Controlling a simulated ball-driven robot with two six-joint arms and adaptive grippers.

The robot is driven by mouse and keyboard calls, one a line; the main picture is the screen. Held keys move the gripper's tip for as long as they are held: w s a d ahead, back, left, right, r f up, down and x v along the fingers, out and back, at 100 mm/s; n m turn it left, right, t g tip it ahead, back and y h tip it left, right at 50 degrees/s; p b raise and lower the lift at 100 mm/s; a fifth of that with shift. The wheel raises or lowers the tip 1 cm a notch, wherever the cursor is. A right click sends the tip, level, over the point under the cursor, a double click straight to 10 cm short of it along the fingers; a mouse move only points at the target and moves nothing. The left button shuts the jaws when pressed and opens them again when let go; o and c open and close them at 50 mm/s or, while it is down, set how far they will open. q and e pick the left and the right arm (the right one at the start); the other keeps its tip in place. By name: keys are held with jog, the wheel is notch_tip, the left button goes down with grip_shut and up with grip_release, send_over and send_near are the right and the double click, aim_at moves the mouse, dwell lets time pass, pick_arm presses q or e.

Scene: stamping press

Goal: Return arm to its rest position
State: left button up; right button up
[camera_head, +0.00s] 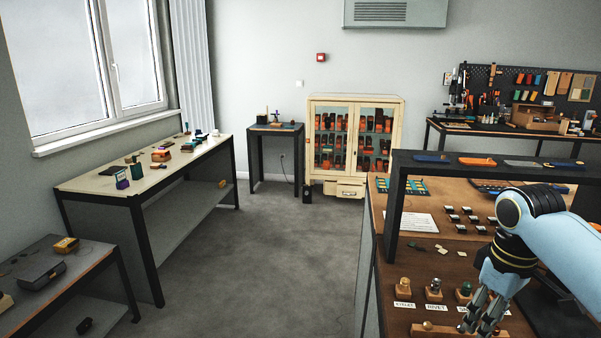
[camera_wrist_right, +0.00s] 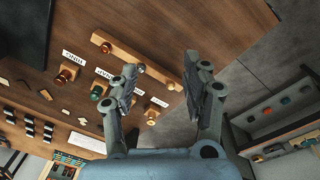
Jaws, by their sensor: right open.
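My right gripper (camera_head: 482,312) hangs from the blue arm over the front right of the wooden workbench (camera_head: 400,270) in the head view. In the right wrist view the same gripper (camera_wrist_right: 160,65) has its two fingers wide apart with nothing between them. Below it lie a wooden bar (camera_wrist_right: 118,52) with round knobs and a row of small wooden stands with labels. In the head view a stand (camera_head: 403,286) behind the "EYELET" label and one (camera_head: 434,289) behind the "RIVET" label show clearly. The gripper partly hides the stands to the right. My left gripper is out of view.
A black raised shelf (camera_head: 440,157) with coloured tools stands across the workbench, close to the arm. A white sheet (camera_head: 411,222) and small black blocks (camera_head: 466,216) lie on the bench. Open grey floor (camera_head: 270,250) lies left of it, with tables along the window wall.

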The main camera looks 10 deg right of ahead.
jog(key=s+a+r+m+t, duration=0.2)
jog(key=s+a, duration=0.3)
jog(key=s, duration=0.6)
jog(key=s+a+r+m+t, duration=0.1)
jog(key=s+a, duration=0.5)
jog(key=s, duration=0.5)
notch_tip(320, 180, down, 35)
jog(key=d+g+b, duration=0.1)
jog(key=d+b, duration=0.2)
jog(key=b, duration=0.8)
pick_arm(q)
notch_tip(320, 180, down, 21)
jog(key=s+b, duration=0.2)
jog(key=b, duration=0.8)
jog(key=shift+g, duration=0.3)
pick_arm(e)
jog(key=s+f, duration=1)
jog(key=f, duration=0.3)
jog(key=s+f+g, duration=0.1)
jog(key=s+f, duration=0.9)
jog(key=f, duration=0.4)
jog(key=shift+d+f+m+g, duration=0.15)
jog(key=shift+d+m+g, duration=0.15)
jog(key=shift+d, duration=0.1)
jog(key=shift+s, duration=0.1)
jog(key=shift+s, duration=0.1)
